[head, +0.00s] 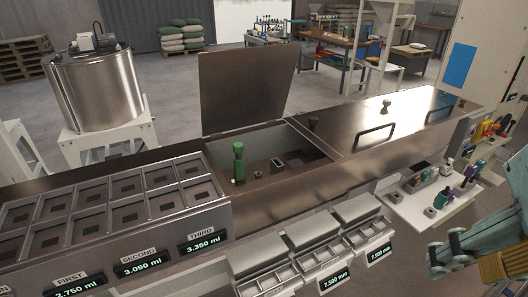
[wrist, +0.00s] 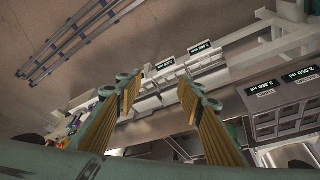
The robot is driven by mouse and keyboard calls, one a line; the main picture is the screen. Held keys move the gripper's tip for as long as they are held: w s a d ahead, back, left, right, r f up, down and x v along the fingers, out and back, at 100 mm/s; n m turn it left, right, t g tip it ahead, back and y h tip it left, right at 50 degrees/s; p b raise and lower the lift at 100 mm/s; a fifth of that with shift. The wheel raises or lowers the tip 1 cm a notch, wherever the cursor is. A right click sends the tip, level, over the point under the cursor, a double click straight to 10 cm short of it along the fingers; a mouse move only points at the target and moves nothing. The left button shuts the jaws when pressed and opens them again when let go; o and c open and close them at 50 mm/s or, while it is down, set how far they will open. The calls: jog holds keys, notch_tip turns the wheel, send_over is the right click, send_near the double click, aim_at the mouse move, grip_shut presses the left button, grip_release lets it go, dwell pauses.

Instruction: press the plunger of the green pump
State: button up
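The green pump (head: 239,162) stands upright in the open well of the long metal counter, near the well's left side in the head view. My gripper (head: 464,264) is at the lower right of the head view, well apart from the pump. In the wrist view my gripper (wrist: 158,92) has its two yellow-padded fingers spread, with nothing between them. I cannot make out the pump clearly in the wrist view.
A raised lid (head: 243,88) stands behind the well. A compartment tray (head: 110,208) with lit displays lies left of it. Small lidded bins (head: 325,240) line the counter's front. A white shelf (head: 436,207) with several small items is near my gripper. A steel tank (head: 98,90) stands behind.

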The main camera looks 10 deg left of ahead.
jog(key=c, duration=0.5)
jog(key=shift+w+r, duration=0.2)
jog(key=shift+w, duration=0.05)
jog(key=c, duration=0.5)
jog(key=shift+w+a+r, duration=0.25)
jog(key=shift+w+r, duration=0.2)
jog(key=shift+w, duration=0.15)
grip_shut()
jog(key=w+a+r+n+g+p, duration=0.1)
jog(key=w+a+r+p, duration=0.15)
jog(key=w+a, duration=0.45)
jog(key=w+a+r+n+y+p, duration=0.1)
jog(key=w+a+r, duration=0.25)
jog(key=w, duration=0.65)
jog(key=w+a+r+n+g+p, duration=0.15)
jog(key=w+a+r, duration=0.3)
jog(key=w, duration=0.45)
jog(key=w+a+f+n+p, duration=0.1)
jog(key=w+a+f+p, duration=0.1)
jog(key=w+a, duration=0.3)
jog(key=w+a+f+n+g+p, duration=0.1)
jog(key=w+a+f, duration=0.3)
jog(key=a, duration=0.9)
jog(key=w+a+f+n+p, duration=0.2)
jog(key=w+a+f+p, duration=0.1)
jog(key=w+a, duration=0.5)
jog(key=shift+w+a+f+h, duration=0.2)
jog(key=shift+a+f+h, duration=0.25)
jog(key=shift+a, duration=0.35)
